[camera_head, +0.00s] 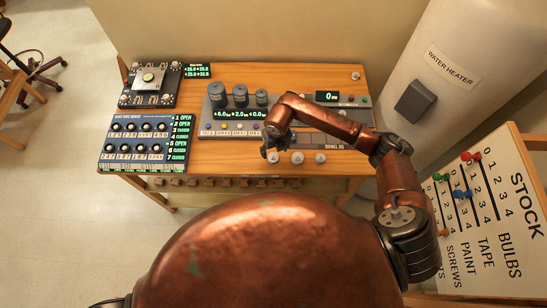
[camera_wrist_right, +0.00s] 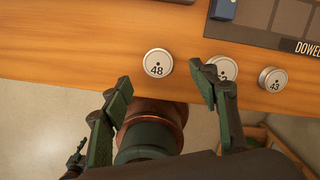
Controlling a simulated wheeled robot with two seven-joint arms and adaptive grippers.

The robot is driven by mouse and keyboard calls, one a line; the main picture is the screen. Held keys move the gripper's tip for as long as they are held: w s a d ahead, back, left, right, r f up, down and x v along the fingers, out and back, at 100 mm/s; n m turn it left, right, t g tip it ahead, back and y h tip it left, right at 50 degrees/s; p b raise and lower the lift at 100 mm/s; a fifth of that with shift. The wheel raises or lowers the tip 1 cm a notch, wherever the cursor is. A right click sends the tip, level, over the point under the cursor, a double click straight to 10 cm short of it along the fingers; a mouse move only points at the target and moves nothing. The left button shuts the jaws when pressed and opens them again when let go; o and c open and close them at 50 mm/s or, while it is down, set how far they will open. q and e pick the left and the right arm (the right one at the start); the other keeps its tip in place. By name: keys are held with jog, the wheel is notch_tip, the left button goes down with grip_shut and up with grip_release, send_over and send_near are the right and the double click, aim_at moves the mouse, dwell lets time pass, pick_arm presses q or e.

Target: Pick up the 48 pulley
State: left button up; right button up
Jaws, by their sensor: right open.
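The 48 pulley (camera_wrist_right: 158,63) is a small pale metal disc with a dark centre hole, lying near the wooden table's front edge. In the head view it is the leftmost of three discs (camera_head: 274,158), partly hidden by my right gripper. My right gripper (camera_head: 273,150) is open above the table edge. In the right wrist view its fingertips (camera_wrist_right: 162,84) are spread, with the 48 pulley just beyond the gap between them. I see no contact. My left gripper is not in view.
A middle pulley (camera_wrist_right: 226,66), its number partly covered by my right finger, and the 43 pulley (camera_wrist_right: 272,79) lie to the right. Behind is a grey panel (camera_head: 220,128) with cylindrical weights (camera_head: 240,96). A switch panel (camera_head: 145,140) is left. A water heater (camera_head: 450,65) stands right.

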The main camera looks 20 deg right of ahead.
aim_at(273, 157)
jog(key=f, duration=0.2)
jog(key=f+p, duration=0.1)
jog(key=f, duration=0.3)
jog(key=shift+w+a+f+p, duration=0.2)
jog(key=shift+w+f+p, duration=0.05)
jog(key=shift+w+p, duration=0.1)
jog(key=shift+c, duration=0.6)
jog(key=c, duration=1.2)
